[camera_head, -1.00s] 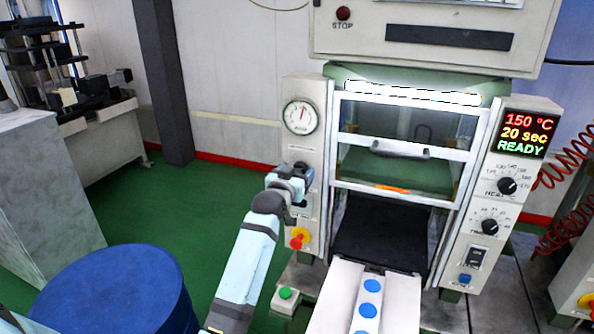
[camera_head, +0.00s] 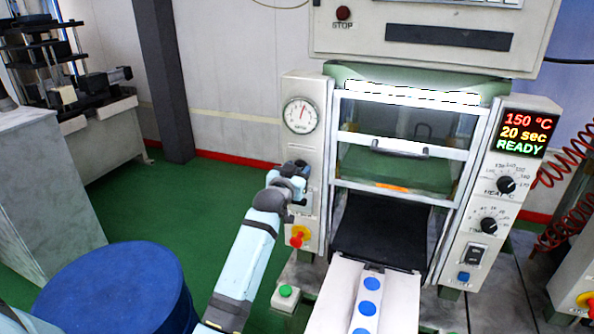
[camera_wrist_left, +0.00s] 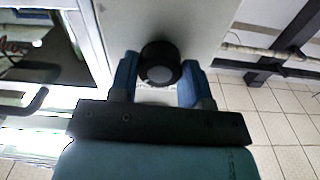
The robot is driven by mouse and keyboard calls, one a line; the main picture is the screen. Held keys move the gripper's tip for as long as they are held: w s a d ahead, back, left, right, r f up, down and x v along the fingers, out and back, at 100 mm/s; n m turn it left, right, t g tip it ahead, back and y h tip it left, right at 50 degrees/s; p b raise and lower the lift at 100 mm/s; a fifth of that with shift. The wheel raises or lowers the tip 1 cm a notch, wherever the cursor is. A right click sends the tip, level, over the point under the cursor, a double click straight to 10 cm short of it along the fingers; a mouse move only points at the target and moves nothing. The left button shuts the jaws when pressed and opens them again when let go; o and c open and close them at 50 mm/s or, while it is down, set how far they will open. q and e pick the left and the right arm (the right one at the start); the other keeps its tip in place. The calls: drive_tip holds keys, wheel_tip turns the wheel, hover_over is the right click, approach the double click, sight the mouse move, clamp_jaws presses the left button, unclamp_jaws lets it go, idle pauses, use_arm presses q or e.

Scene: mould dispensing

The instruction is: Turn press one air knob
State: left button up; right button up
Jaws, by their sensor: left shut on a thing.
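The air knob (camera_wrist_left: 160,65) is a round black knob on the pale left panel of the press; it shows in the left wrist view between my blue fingers. My left gripper (camera_wrist_left: 160,80) is shut on it, one finger on each side. In the head view my left gripper (camera_head: 298,170) is at the press's left panel, below the round pressure gauge (camera_head: 300,115), and hides the knob. The press (camera_head: 395,145) has a glass door with a handle. My right gripper is not in view.
A red-and-yellow knob (camera_head: 299,237) is just below my left gripper, and a green button (camera_head: 285,291) is lower. A display (camera_head: 524,133) reads 150 °C, 20 sec, READY. A blue drum (camera_head: 110,290) stands at lower left. Green floor (camera_head: 215,200) lies open left of the press.

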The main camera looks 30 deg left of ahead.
use_arm(q)
drive_tip(key=shift+r+m+p, duration=0.1)
drive_tip(key=shift+m+p, duration=0.5)
drive_tip(key=shift+m, duration=0.5)
drive_tip(key=m+p, duration=0.1)
drive_tip(key=m, duration=0.2)
drive_tip(key=shift+m+p, duration=0.3)
drive_tip(key=shift+m, duration=0.9)
drive_tip(key=o, duration=0.9)
